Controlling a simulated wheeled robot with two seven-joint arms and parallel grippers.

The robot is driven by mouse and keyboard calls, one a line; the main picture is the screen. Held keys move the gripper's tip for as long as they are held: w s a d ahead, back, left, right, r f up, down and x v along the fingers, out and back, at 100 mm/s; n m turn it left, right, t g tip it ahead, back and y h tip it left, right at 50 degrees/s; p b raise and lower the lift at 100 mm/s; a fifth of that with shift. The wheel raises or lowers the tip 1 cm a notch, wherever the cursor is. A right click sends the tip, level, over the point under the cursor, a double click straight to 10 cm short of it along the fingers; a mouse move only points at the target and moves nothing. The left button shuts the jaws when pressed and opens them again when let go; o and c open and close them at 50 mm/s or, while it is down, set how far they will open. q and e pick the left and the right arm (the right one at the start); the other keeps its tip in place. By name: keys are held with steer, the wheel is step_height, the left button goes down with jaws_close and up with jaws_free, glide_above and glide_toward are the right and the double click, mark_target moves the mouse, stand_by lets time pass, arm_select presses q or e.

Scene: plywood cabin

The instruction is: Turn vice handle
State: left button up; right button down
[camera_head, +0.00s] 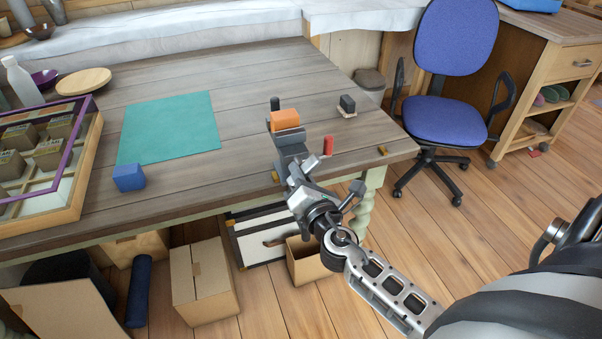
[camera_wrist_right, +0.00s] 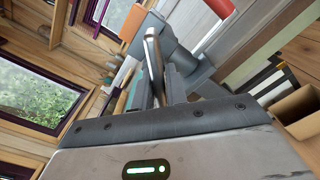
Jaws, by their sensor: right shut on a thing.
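The grey vice (camera_head: 289,140) is fixed at the front edge of the wooden workbench, with an orange block (camera_head: 284,119) at its top. My right gripper (camera_head: 295,172) is at the near side of the vice, below the bench top's edge. In the right wrist view the gripper (camera_wrist_right: 159,92) is shut on the vice handle (camera_wrist_right: 153,58), a slim metal bar between its fingers. The vice's grey body (camera_wrist_right: 188,68) is just beyond the fingers. In the head view the gripper hides most of the handle. My left gripper is not in view.
Cardboard boxes (camera_head: 203,283) stand below. A blue chair (camera_head: 447,118) is at the right.

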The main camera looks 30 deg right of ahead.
arm_select(q)
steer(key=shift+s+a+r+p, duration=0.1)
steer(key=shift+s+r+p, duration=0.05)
steer(key=shift+p, duration=0.3)
arm_select(e)
steer(key=shift+d+n, duration=0.1)
steer(key=shift+n, duration=1.4)
arm_select(q)
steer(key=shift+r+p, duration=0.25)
steer(key=shift+p, duration=0.05)
arm_select(e)
steer(key=shift+n, duration=0.9)
arm_select(q)
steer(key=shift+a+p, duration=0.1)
steer(key=shift+p, duration=0.2)
arm_select(e)
steer(key=shift+d+n, duration=0.1)
steer(key=shift+n, duration=0.5)
arm_select(q)
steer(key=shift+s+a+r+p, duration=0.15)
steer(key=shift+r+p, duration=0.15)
steer(key=shift+p, duration=0.55)
arm_select(e)
steer(key=shift+d+n, duration=0.15)
steer(key=shift+n, duration=1.75)
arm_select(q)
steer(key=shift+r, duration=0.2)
arm_select(e)
steer(key=shift+n, duration=0.6)
